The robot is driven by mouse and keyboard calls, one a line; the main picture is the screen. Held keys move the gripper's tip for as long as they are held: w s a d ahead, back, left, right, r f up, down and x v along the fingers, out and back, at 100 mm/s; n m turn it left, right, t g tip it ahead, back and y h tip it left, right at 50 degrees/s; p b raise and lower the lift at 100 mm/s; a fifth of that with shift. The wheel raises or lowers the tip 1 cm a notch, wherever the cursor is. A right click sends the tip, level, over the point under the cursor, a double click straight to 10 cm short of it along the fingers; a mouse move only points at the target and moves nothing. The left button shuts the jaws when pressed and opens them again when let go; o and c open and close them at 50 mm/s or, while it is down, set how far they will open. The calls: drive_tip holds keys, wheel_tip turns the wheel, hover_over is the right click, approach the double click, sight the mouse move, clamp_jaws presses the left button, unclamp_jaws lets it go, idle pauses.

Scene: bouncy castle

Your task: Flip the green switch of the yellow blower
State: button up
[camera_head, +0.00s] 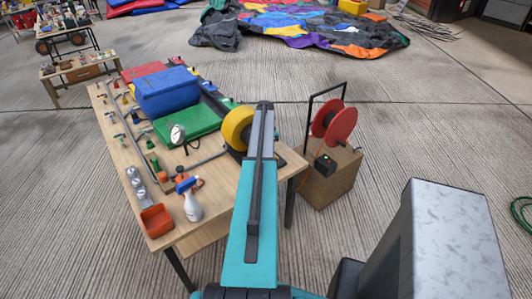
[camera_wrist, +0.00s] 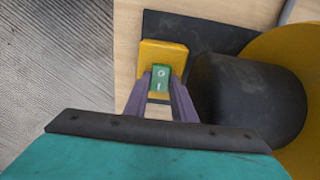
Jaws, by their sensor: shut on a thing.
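The yellow blower (camera_head: 236,128) stands on the right end of the wooden workbench, partly hidden behind my arm in the head view. In the wrist view its round yellow housing (camera_wrist: 292,75) and black motor drum (camera_wrist: 245,95) fill the right side. Beside the drum is a yellow switch box (camera_wrist: 150,58) with the green switch (camera_wrist: 160,74), marked with a circle and a bar. My gripper (camera_wrist: 160,86) is at the switch, its two fingers on either side and shut on it. In the head view the fingertips and the switch are hidden by my arm.
A red reel (camera_head: 336,122) stands on a wooden box at the right.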

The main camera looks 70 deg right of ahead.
drive_tip(key=o, duration=0.8)
drive_tip(key=shift+r, duration=0.1)
drive_tip(key=r+b, duration=0.2)
drive_tip(key=r, duration=0.5)
drive_tip(key=r+b, duration=0.1)
drive_tip(key=r, duration=0.5)
drive_tip(key=shift+w+a+r+b, duration=0.15)
drive_tip(key=shift+a+r+b, duration=0.05)
drive_tip(key=shift+r+b, duration=0.15)
